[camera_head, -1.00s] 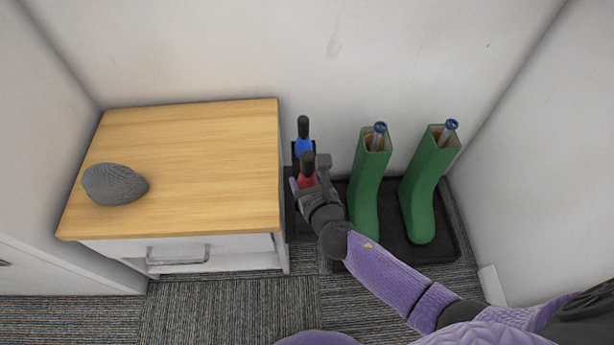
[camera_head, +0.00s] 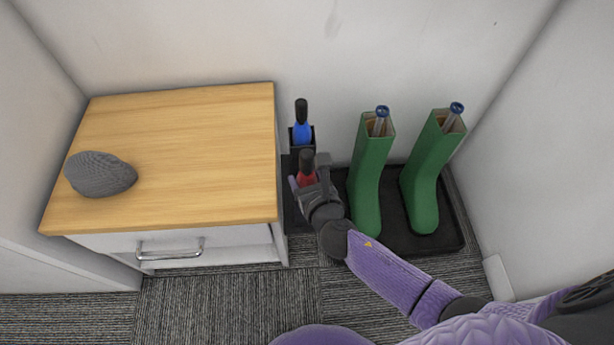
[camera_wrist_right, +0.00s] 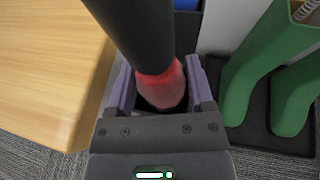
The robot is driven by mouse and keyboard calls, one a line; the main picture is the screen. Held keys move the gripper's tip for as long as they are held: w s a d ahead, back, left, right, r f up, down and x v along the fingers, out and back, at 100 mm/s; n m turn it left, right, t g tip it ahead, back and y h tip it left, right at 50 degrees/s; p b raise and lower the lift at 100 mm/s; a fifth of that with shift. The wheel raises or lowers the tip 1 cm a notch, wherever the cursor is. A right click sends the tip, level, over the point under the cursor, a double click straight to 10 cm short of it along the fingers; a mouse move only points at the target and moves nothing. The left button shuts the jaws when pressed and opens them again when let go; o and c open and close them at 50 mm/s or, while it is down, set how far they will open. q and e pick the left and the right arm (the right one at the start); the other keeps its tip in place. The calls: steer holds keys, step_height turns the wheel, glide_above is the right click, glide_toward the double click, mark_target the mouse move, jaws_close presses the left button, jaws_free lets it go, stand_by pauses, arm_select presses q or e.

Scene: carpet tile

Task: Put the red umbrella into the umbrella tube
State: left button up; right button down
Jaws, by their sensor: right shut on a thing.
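The red umbrella (camera_head: 307,180) has a black handle and stands roughly upright in my right gripper (camera_head: 309,184). In the right wrist view the gripper (camera_wrist_right: 160,86) is shut around the red part, just below the black handle. The umbrella's lower end is hidden by the gripper and arm. The umbrella tube (camera_head: 303,150) is a dark, square-mouthed holder by the wall, with a blue umbrella (camera_head: 302,131) standing in it. The red umbrella is on the near side of the tube, and a small gap shows between them. My left gripper is not in view.
A wood-topped cabinet (camera_head: 180,150) with a grey stone-like object (camera_head: 101,174) stands close on the left. Green boots (camera_head: 369,180) stand on a black tray (camera_head: 452,235) to the right. The wall is right behind the tube.

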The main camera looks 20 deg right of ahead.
steer(key=shift+c, duration=1.3)
jaws_free()
steer(key=shift+o, duration=1.3)
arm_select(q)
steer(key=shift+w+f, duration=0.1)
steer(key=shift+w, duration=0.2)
arm_select(e)
steer(key=shift+s, duration=0.1)
arm_select(q)
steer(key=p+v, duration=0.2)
steer(key=p, duration=0.1)
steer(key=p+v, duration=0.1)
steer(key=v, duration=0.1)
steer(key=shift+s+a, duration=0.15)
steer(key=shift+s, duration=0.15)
arm_select(e)
steer(key=v, duration=1)
